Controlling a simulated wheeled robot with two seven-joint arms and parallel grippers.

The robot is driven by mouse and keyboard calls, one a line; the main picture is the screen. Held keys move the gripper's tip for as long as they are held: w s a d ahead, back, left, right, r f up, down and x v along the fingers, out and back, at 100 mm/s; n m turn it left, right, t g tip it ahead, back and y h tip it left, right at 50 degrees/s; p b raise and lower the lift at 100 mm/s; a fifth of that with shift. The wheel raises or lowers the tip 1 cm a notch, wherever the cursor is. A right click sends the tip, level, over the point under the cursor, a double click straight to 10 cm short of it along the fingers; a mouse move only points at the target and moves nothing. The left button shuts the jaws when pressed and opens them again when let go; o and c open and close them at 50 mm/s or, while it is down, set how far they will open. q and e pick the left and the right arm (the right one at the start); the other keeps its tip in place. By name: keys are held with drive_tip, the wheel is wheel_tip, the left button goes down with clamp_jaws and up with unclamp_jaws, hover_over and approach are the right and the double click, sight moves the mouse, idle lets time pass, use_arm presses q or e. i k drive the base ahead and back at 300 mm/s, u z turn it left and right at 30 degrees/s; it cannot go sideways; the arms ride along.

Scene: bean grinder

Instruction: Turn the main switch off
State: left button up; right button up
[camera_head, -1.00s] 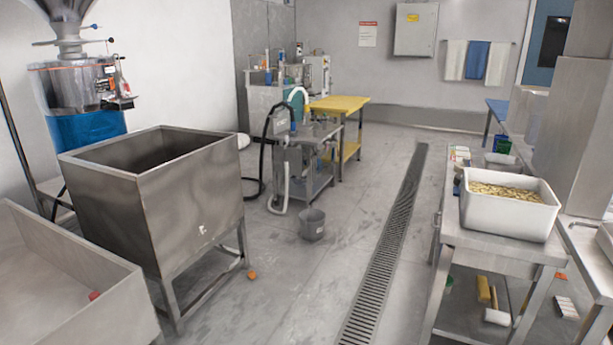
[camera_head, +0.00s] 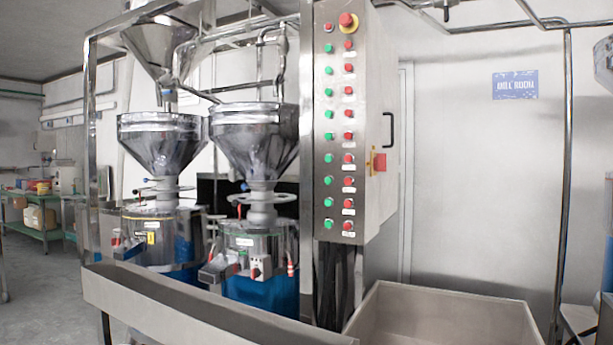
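A tall steel control cabinet (camera_head: 338,207) stands at the centre, its front covered with rows of green and red buttons. A red rotary switch (camera_head: 379,162) sits on the cabinet's right side face, below a black handle (camera_head: 387,130). A larger red mushroom button (camera_head: 347,21) on a yellow base is at the top of the front. No label on the rotary switch is readable. Neither of my grippers shows in the head view.
Two grinders with steel hoppers (camera_head: 162,140) (camera_head: 254,138) stand left of the cabinet. A steel trough (camera_head: 190,305) runs in front of them, and a steel bin (camera_head: 445,320) stands below the cabinet at right. Open floor (camera_head: 40,280) lies at far left.

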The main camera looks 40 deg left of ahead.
sight(381, 162)
drive_tip(key=u, duration=0.5)
drive_tip(key=i, duration=1.1)
drive_tip(key=u, duration=0.75)
